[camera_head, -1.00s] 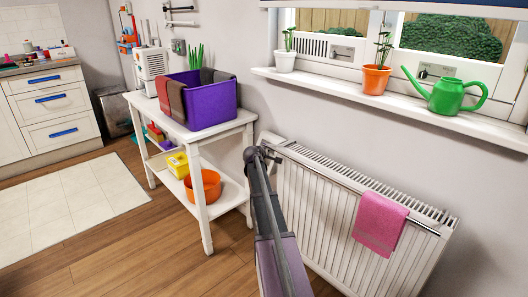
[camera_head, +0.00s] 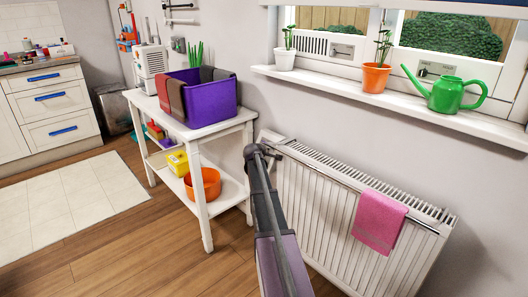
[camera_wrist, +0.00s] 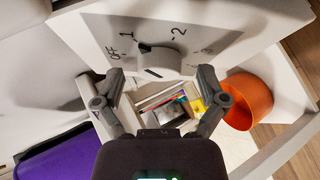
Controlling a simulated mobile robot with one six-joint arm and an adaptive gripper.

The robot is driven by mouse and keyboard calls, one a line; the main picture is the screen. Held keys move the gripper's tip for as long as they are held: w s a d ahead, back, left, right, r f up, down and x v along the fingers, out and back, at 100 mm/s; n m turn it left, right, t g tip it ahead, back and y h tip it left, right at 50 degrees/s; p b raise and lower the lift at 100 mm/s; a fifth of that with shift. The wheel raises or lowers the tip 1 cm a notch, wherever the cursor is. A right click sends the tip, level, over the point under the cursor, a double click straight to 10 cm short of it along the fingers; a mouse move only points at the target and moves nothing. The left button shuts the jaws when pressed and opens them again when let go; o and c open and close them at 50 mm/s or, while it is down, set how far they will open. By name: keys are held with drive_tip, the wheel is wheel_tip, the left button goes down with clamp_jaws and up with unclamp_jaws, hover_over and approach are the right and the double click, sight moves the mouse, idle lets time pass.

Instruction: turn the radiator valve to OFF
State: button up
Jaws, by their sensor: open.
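The radiator (camera_head: 330,205) stands under the window, with a white panel at its left end behind my gripper (camera_head: 262,152). In the wrist view, a pale dial plate (camera_wrist: 95,30) carries OFF, 1, 2 and a fainter mark. The white valve knob (camera_wrist: 160,62) sits on it, with a dark mark at its upper left, towards the OFF and 1 side, and a dark line on its near face. I cannot tell its exact setting. My gripper is also in the wrist view (camera_wrist: 161,76), open, one finger on each side of the knob; contact is not clear.
A white table (camera_head: 205,132) with a purple bin (camera_head: 210,103) stands close left of my gripper. An orange bowl (camera_head: 203,184) sits on its lower shelf. A pink towel (camera_head: 379,221) hangs on the radiator rail. The windowsill (camera_head: 400,108) with pots and a green watering can juts out above.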

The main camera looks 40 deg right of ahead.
drive_tip(key=shift+s+a+f, duration=0.1)
drive_tip(key=shift+a, duration=0.25)
drive_tip(key=s+a+f+m+g+y, duration=0.15)
drive_tip(key=s+a, duration=0.25)
drive_tip(key=a, duration=0.5)
drive_tip(key=s+a+f+m+g+y, duration=0.1)
drive_tip(key=s+a+f+y, duration=0.15)
drive_tip(key=a, duration=0.75)
drive_tip(key=s+a+f+m+g+y, duration=0.1)
drive_tip(key=s+a+f+m, duration=0.2)
drive_tip(key=a, duration=0.6)
drive_tip(key=s+a+f+g+y, duration=0.1)
drive_tip(key=s+a+g+y, duration=0.1)
drive_tip(key=s+a, duration=0.8)
drive_tip(key=s+a+f+m+g+y, duration=0.1)
drive_tip(key=s+a+f+g+y, duration=0.1)
drive_tip(key=s+a, duration=0.8)
drive_tip(key=shift+a+y, duration=0.4)
drive_tip(key=shift+a, duration=0.85)
